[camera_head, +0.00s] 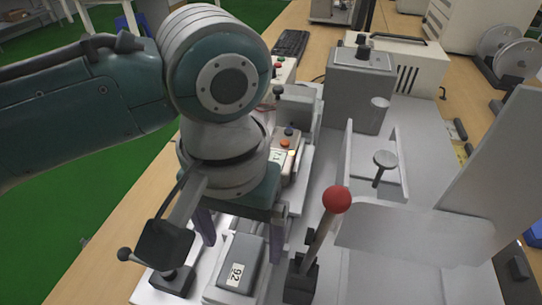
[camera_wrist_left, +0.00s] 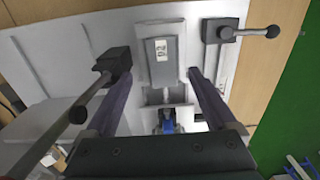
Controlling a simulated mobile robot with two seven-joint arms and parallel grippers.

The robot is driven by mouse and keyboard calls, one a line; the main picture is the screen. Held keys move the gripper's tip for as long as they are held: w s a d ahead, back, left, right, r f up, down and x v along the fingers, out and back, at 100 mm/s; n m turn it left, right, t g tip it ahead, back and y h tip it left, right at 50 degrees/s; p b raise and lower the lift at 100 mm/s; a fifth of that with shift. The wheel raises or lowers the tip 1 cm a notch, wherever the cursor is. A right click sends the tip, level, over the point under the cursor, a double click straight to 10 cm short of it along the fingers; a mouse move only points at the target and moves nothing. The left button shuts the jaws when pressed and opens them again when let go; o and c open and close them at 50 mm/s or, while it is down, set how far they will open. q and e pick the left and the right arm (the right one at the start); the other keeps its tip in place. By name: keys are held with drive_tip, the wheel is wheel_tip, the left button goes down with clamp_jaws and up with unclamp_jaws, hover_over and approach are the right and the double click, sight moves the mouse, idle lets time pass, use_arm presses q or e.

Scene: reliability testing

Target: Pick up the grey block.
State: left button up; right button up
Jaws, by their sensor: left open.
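The grey block (camera_head: 238,262) has a white label reading 92 and sits on a light machine bed at the bottom of the head view. It also shows in the left wrist view (camera_wrist_left: 161,62), upper middle, in a pale channel. My left gripper (camera_head: 241,249) is open over the block, one finger toward each side of it. In the left wrist view the open fingers (camera_wrist_left: 160,75) flank the block with nothing held. Whether either finger touches the block cannot be told. My arm hides part of the bed behind it. My right gripper is not in view.
A red-knobbed lever (camera_head: 337,199) stands right of the block. A black-knobbed lever on a dark base (camera_head: 170,279) stands to its left. A button box (camera_head: 287,142) and a grey housing (camera_head: 360,90) lie beyond. The wooden table (camera_head: 100,250) is bare at lower left.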

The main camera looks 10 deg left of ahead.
sight(240, 262)
use_arm(q)
drive_tip(key=f, duration=0.3)
drive_tip(key=f+b, duration=0.1)
drive_tip(key=shift+s+a+f, duration=0.2)
drive_tip(key=shift+s+f, duration=0.1)
drive_tip(key=shift+f, duration=0.05)
drive_tip(key=shift+c, duration=0.2)
clamp_jaws()
drive_tip(key=shift+r, duration=0.1)
